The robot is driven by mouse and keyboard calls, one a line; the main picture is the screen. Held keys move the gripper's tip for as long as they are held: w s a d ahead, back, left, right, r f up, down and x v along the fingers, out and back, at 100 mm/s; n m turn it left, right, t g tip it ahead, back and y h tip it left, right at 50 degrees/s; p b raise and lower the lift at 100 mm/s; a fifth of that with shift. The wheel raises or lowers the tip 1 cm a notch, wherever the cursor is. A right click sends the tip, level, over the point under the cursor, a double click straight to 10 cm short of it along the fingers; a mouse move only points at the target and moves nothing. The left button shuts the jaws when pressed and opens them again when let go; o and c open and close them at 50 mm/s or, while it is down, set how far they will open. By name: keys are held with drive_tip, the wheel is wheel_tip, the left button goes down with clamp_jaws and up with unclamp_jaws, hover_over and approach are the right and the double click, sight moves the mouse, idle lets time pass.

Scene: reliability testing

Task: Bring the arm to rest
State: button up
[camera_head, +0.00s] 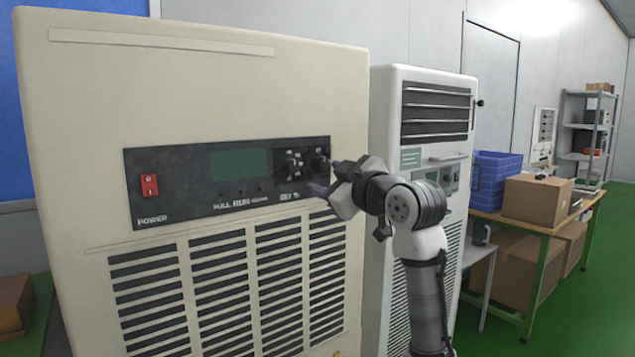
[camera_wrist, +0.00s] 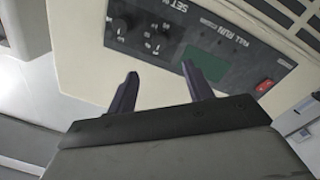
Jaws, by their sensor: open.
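My gripper (camera_head: 325,178) is in front of the right end of the black control panel (camera_head: 225,199) on a large cream cabinet (camera_head: 90,90). In the wrist view, its two dark fingers (camera_wrist: 160,90) stand apart with nothing between them. My arm rises from the lower right and bends at the wrist. The panel has a red power switch (camera_head: 149,185), a green display (camera_head: 240,163) and dark knobs (camera_head: 291,159).
A white cabinet (camera_head: 382,150) stands just right of the cream one, behind my arm. Farther right, a wooden-topped table (camera_head: 541,226) holds a blue crate (camera_head: 490,180) and a cardboard box (camera_head: 537,199). Open green floor (camera_head: 612,250) lies at the right.

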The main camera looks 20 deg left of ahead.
drive_tip(key=shift+s+d, duration=0.3)
drive_tip(key=shift+d, duration=0.05)
